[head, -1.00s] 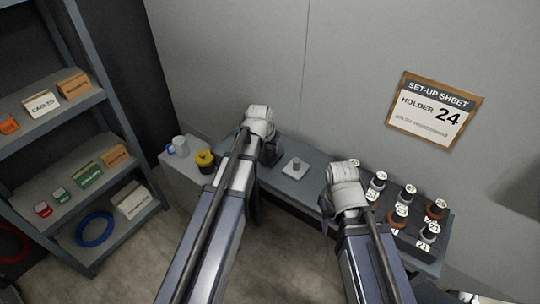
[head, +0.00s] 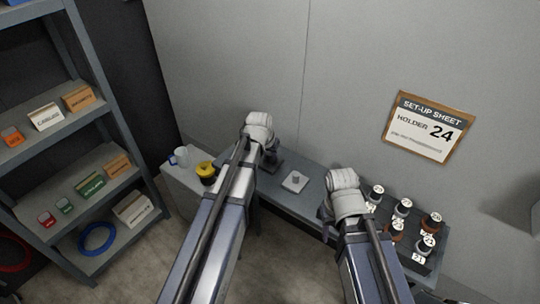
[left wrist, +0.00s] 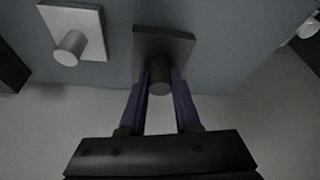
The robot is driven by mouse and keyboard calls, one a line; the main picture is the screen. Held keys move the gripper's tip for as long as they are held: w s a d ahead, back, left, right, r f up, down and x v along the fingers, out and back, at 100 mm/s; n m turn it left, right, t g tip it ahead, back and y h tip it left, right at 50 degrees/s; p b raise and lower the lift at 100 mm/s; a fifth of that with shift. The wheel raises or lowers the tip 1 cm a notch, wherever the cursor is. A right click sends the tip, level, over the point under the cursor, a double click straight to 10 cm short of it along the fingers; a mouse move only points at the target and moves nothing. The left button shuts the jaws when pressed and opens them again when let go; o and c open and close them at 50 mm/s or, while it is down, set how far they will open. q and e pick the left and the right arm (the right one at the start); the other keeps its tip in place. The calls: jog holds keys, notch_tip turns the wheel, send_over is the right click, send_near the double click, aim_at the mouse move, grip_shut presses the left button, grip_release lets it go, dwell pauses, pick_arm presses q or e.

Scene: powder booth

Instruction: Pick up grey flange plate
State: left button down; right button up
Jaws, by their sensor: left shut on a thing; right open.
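The grey flange plate (left wrist: 177,43) is a dark square plate with a round boss in the middle. In the left wrist view my left gripper (left wrist: 160,84) is shut on that boss, with one finger on each side. In the head view the plate (head: 273,163) shows only partly, behind my left gripper (head: 269,153) at the bench. A paler square plate with a boss (head: 294,182) lies beside it on the bench, and it also shows in the left wrist view (left wrist: 88,32). My right gripper (head: 327,211) is over the bench, its fingers mostly hidden by my arm.
A rack of several labelled holders (head: 403,220) stands at the bench's right. A low cabinet (head: 180,190) with a pale mug (head: 181,156) and a yellow-black object (head: 205,172) is left of my left arm. Shelving (head: 75,145) stands further left. A set-up sheet reading "24" (head: 428,127) hangs on the wall.

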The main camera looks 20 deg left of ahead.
aim_at(270, 153)
pick_arm(q)
notch_tip(270, 153, up, 7)
jog(key=p, duration=0.5)
jog(key=shift+f, duration=0.2)
dwell(0.3)
